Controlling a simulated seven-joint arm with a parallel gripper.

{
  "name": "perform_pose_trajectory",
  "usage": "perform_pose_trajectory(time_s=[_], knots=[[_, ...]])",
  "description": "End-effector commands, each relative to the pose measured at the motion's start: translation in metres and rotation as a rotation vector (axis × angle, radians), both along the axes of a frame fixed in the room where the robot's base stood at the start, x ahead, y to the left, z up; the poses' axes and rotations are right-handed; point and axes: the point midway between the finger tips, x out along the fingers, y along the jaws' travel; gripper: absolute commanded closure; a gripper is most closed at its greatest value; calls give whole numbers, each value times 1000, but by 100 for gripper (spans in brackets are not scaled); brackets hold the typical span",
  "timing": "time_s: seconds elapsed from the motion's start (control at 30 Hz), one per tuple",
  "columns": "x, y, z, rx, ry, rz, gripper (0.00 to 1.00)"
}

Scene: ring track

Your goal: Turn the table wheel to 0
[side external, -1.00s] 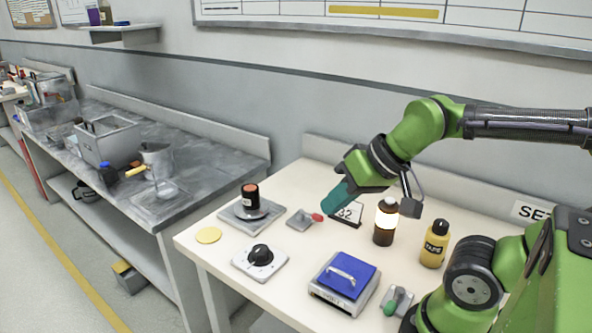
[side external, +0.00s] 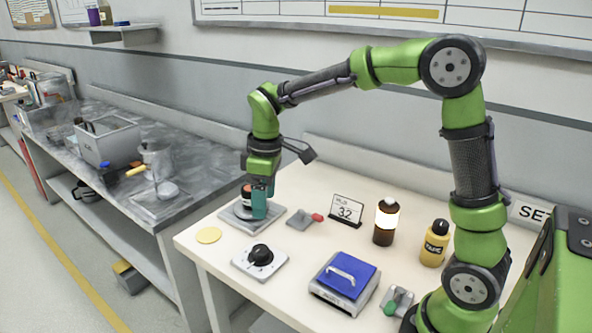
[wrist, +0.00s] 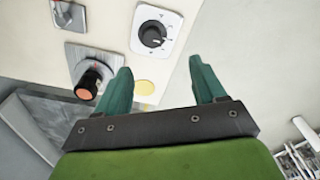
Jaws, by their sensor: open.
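A grey square plate (side external: 268,228) carries a round base with an upright dark cylinder with an orange top (wrist: 88,82). This may be the table wheel, but I cannot tell for certain. A white plate (side external: 244,262) with a black knob (side external: 261,255) and scale marks lies in front of it; its knob also shows in the wrist view (wrist: 152,37). My gripper (side external: 262,213) points down at the cylinder and partly hides it in the side view. In the wrist view my gripper (wrist: 160,64) is open and empty, with the cylinder outside the left finger.
A yellow disc (side external: 208,235) lies at the table's left edge. A grey block with a red-tipped lever (side external: 302,219), a card reading about 32 (side external: 347,210), a brown bottle (side external: 385,222), a yellow bottle (side external: 434,243) and a blue-topped box (side external: 345,275) stand to the right.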

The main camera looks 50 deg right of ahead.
Motion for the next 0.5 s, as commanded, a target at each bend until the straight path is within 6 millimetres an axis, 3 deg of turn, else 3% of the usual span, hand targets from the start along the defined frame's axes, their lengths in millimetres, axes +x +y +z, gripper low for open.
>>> perform_pose_trajectory(time_s=[0.03,0.17,0.3,0.5], knots=[[14,-1,-7,-10,26,89,30],[31,-3,-3,-37,48,294,30],[31,-6,7,-52,53,418,30],[29,-5,-5,-50,60,459,30]])
